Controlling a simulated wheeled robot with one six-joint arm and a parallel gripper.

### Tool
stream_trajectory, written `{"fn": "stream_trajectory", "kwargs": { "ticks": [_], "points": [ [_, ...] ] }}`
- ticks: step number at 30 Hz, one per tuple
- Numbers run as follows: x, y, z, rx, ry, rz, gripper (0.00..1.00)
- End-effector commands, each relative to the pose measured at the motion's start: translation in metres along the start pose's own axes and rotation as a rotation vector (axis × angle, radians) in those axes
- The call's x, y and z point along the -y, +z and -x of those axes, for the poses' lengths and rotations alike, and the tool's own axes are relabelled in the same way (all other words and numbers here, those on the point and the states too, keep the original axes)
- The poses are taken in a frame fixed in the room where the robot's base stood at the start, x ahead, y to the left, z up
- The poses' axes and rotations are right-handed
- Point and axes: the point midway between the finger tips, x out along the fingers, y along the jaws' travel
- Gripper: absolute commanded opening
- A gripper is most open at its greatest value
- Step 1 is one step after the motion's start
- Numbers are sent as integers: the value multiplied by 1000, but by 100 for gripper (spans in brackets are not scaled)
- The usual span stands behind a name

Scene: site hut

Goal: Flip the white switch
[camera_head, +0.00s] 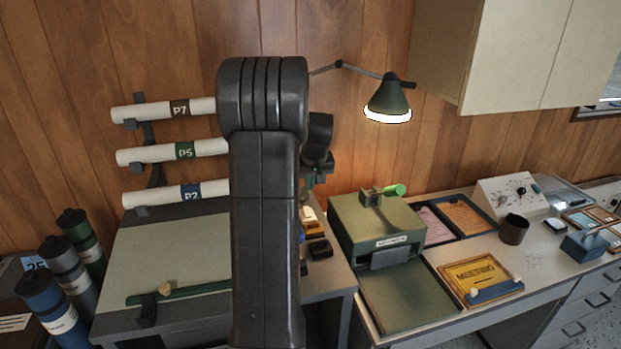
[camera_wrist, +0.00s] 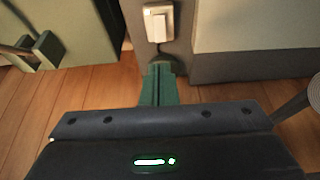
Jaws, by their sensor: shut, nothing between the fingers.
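The white switch (camera_wrist: 157,24) shows at the top of the wrist view, a pale rocker in a light frame on a grey-brown surface. My gripper (camera_wrist: 160,68) has its green fingers together with nothing between them. The fingertips point at the switch and sit just below it in the wrist view. A dark rounded shape lies between them and the switch, and I cannot tell whether anything touches. In the head view my arm blocks the middle, and I cannot make out the switch or the fingertips there.
A green machine (camera_head: 378,231) with a bright green-tipped lever stands right of my arm. A desk lamp (camera_head: 388,100) hangs above it. Rolled plans (camera_head: 172,153) are on the wall, left.

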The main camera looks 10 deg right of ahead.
Motion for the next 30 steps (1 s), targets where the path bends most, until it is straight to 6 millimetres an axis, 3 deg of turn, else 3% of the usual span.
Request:
{"fn": "stream_trajectory", "kwargs": {
  "ticks": [6,13,19,30],
  "points": [
    [0,0,-46,4,-2,0,0],
    [0,5,-79,3,-1,0,0],
    [0,7,-90,0,0,0,0],
    [0,7,-91,5,0,0,0]
  ]
}}
